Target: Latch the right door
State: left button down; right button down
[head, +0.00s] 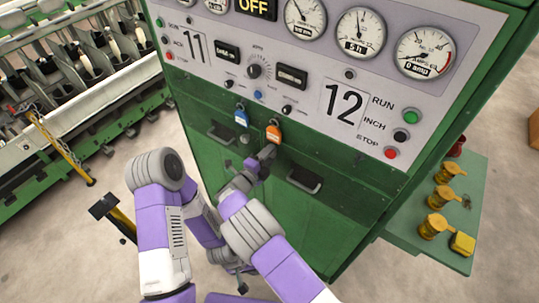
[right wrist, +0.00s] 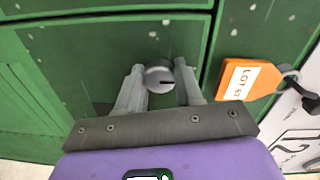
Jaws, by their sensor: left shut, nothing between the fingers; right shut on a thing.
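The right door (head: 325,205) is a green lower panel of the machine cabinet with a black recessed handle (head: 304,178); it looks flush with the front. Its latch is a round silver knob (right wrist: 160,80) with a dark slot, near the door's edge; the slot lies roughly level in the right wrist view. My right gripper (head: 266,154) is shut on this knob, with one finger on each side (right wrist: 158,90). In the head view the gripper hides the knob. My left gripper (head: 241,284) is low, in front of the cabinet, shut and empty, partly hidden by my arms.
An orange tag (head: 273,133), also in the right wrist view (right wrist: 250,80), hangs close to my right gripper. A blue tag (head: 241,117) hangs left of it. Above is the gauge and button panel (head: 300,75). A green side shelf (head: 465,195) holds yellow parts at right.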

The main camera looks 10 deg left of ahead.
dwell(0.4)
jog(key=c, duration=0.7)
grip_release()
jog(key=shift+c, duration=0.2)
